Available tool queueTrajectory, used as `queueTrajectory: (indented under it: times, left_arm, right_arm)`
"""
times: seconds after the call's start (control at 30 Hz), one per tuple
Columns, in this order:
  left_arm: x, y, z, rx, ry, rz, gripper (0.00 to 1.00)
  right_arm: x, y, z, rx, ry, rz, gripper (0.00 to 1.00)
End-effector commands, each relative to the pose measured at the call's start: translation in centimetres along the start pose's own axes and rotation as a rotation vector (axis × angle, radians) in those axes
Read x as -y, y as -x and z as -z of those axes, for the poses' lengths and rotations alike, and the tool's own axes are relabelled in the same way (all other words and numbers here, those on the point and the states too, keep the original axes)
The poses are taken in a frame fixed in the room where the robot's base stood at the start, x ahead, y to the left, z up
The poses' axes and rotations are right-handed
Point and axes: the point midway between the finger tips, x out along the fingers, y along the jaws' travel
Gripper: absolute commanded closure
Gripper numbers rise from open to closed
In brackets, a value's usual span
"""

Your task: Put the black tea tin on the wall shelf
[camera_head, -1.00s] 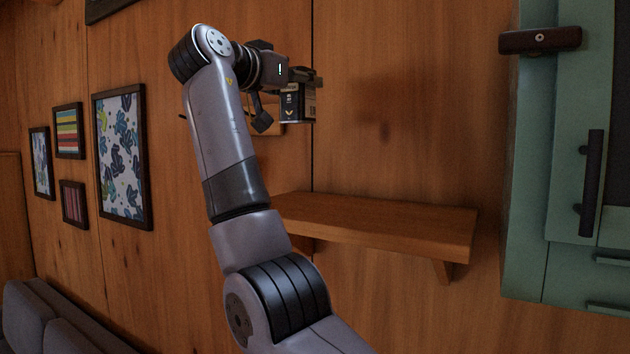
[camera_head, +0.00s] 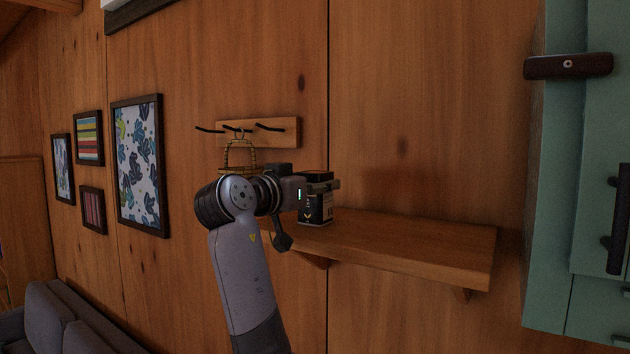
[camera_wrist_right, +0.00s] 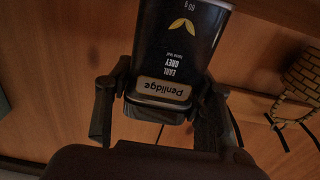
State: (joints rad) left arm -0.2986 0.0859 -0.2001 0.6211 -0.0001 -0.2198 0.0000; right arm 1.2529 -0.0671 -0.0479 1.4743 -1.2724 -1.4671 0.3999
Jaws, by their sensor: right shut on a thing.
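The black tea tin (camera_head: 316,208) is upright in my right gripper (camera_head: 318,186), at the left end of the wall shelf (camera_head: 420,238). Its base is at or just above the shelf top; I cannot tell whether they touch. In the right wrist view the tin (camera_wrist_right: 178,38) appears upside down, with its "Earl Grey" label and gold leaf mark showing. The fingers of my right gripper (camera_wrist_right: 165,102) are shut on both sides of it there. My left gripper is not in view.
A wooden hook rack (camera_head: 288,130) with a hanging wicker basket (camera_head: 240,158) is on the wall left of the shelf. The shelf's middle and right are bare. A green cabinet (camera_head: 552,200) stands to the right. Framed pictures (camera_head: 138,165) hang on the left.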

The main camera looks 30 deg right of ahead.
Motion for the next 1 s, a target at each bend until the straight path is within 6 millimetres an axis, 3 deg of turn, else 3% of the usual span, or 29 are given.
queueTrajectory:
  times: [0.27,0.3,0.57,0.9,1.0]
  left_arm:
    - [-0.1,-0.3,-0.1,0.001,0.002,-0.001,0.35]
    - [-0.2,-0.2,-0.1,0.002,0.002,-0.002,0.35]
    - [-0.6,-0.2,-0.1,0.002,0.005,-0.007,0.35]
    - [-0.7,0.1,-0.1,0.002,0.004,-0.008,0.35]
    - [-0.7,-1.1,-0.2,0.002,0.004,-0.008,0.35]
  right_arm:
    - [0.0,0.0,-0.2,-0.001,-0.001,0.0,0.87]
    - [0.0,0.0,-0.2,0.001,-0.001,0.0,0.49]
    - [0.0,0.0,-0.1,0.001,0.0,0.0,0.31]
    - [0.0,0.0,0.2,0.001,-0.001,0.0,0.31]
    - [0.1,1.1,-0.3,0.001,-0.002,0.002,0.31]
